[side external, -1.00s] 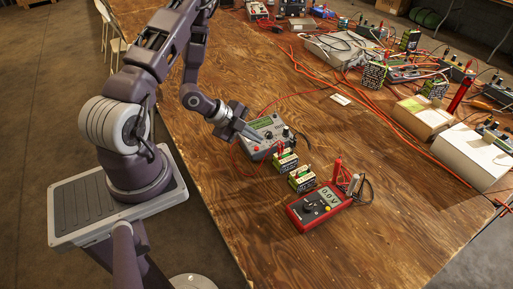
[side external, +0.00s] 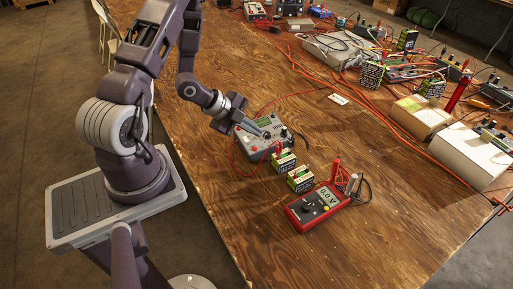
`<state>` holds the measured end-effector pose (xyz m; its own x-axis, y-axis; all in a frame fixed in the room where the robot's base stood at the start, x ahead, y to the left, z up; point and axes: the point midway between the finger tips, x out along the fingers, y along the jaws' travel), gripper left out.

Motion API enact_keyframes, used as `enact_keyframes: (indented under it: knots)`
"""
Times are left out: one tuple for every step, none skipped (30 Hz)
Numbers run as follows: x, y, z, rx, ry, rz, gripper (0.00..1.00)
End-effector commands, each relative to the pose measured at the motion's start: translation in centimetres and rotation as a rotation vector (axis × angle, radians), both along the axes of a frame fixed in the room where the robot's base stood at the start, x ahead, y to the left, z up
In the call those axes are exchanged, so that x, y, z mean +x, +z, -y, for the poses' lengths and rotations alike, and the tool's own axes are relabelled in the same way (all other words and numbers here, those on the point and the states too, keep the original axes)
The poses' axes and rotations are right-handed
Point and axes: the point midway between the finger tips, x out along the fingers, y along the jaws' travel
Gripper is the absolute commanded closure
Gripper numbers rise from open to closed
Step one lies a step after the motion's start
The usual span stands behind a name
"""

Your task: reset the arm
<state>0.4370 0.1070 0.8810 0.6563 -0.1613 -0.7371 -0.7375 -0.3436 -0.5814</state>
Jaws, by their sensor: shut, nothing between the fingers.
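My gripper (side external: 262,133) is shut and empty. It is at the grey charger box (side external: 254,151), with its fingertips over the top panel near the green display. I cannot tell whether the fingertips touch the panel. Red leads run from the charger. Two green-and-white battery packs, one nearer the charger (side external: 283,162) and one nearer the front (side external: 300,179), stand on the wooden table (side external: 340,250). A red multimeter (side external: 318,208) reads 0.0V, with red and grey probes upright at its right side.
Two pale boxes (side external: 470,158) stand at the right edge. Behind them are cables, more battery packs and grey instruments (side external: 335,47). Red wires cross the back of the table. The front and left parts of the table are clear.

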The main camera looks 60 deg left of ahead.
Motion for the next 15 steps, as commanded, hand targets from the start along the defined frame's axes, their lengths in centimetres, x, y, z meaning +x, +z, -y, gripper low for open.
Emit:
enact_keyframes:
  knots:
    - [0.3, 0.4, -0.2, 0.01, 0.009, -0.005, 1.0]
    - [0.6, 1.0, -0.4, 0.022, 0.021, -0.011, 1.0]
    - [1.1, 2.0, -0.8, 0.041, 0.05, -0.026, 1.0]
    - [1.5, 3.1, -1.1, 0.059, 0.082, -0.039, 1.0]
    - [2.0, 4.5, -1.4, 0.075, 0.125, -0.052, 1.0]
    - [2.4, 6.6, -1.7, 0.091, 0.194, -0.068, 1.0]
    - [2.6, 8.4, -1.7, 0.096, 0.255, -0.078, 1.0]
    - [2.6, 10.2, -1.6, 0.095, 0.318, -0.086, 1.0]
    - [2.3, 12.6, -1.1, 0.082, 0.405, -0.09, 1.0]
    - [2.0, 14.5, -0.6, 0.064, 0.471, -0.092, 1.0]
    - [1.4, 16.3, 0.0, 0.038, 0.539, -0.092, 1.0]
    - [0.3, 18.6, 1.3, -0.006, 0.624, -0.092, 1.0]
    - [-0.8, 20.2, 2.3, -0.047, 0.687, -0.094, 1.0]
    - [-2.0, 21.7, 3.5, -0.097, 0.748, -0.098, 1.0]
    - [-3.9, 23.4, 5.2, -0.166, 0.82, -0.107, 1.0]
